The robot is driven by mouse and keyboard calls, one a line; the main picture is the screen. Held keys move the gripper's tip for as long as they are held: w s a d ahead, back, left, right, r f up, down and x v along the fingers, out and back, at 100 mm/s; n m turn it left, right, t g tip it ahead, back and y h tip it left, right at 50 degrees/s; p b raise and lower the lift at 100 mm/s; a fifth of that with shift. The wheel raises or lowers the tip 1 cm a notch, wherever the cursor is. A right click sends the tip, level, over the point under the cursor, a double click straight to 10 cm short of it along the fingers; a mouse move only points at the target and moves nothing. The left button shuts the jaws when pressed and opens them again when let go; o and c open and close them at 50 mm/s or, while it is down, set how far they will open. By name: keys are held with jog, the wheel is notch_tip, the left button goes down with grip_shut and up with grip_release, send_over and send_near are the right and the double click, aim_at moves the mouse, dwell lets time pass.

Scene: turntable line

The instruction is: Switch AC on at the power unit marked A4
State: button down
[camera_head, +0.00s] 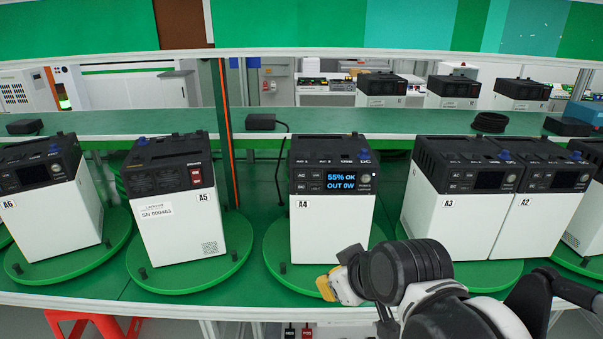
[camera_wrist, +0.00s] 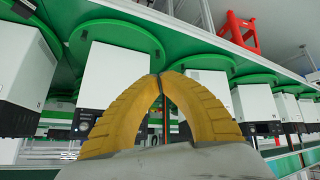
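The power unit marked A4 (camera_head: 332,228) stands upright on a green round turntable (camera_head: 272,262) in the middle of the head view. Its front faces me, white below and dark above. Its lit screen (camera_head: 341,181) reads "55% OK" and "OUT 0W". Small buttons marked AC and DC (camera_head: 308,181) sit left of the screen, and a round knob is at its right. My gripper (camera_head: 328,284) is low in front of A4's turntable, below the panel and apart from the unit. In the wrist view its yellow fingers (camera_wrist: 160,76) meet at the tips with nothing between them.
Unit A5 (camera_head: 175,215) stands to the left, turned to show a red switch. A6 (camera_head: 50,215) is farther left. A3 (camera_head: 443,215) and A2 (camera_head: 540,215) stand close together at the right. A red stool (camera_head: 90,322) is at lower left.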

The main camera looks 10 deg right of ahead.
aim_at(301, 175)
jog(key=w+r+n+t+y+p, duration=0.1)
jog(key=w+r+n+t+p, duration=0.1)
jog(key=w+n, duration=0.5)
jog(key=w+a+r+n+t+y+p, duration=0.1)
jog(key=w+n, duration=0.6)
jog(key=w, duration=0.7)
jog(key=shift+a+r+n+t+y+p, duration=0.15)
jog(key=shift+r+n+t+y+p, duration=0.25)
jog(key=shift+t+p, duration=0.5)
jog(key=shift+w, duration=0.1)
jog(key=shift+w+d+b, duration=0.15)
jog(key=shift+w+d, duration=0.2)
jog(key=shift+w, duration=1.05)
jog(key=shift+w+d+b, duration=0.1)
jog(key=shift+w+d, duration=0.3)
jog(key=shift+w, duration=1)
jog(key=shift+w+d+b, duration=0.15)
jog(key=shift+w+d, duration=0.2)
jog(key=shift+w, duration=1.05)
jog(key=shift+w, duration=0.15)
jog(key=shift+w+d, duration=0.1)
jog(key=shift+w, duration=0.15)
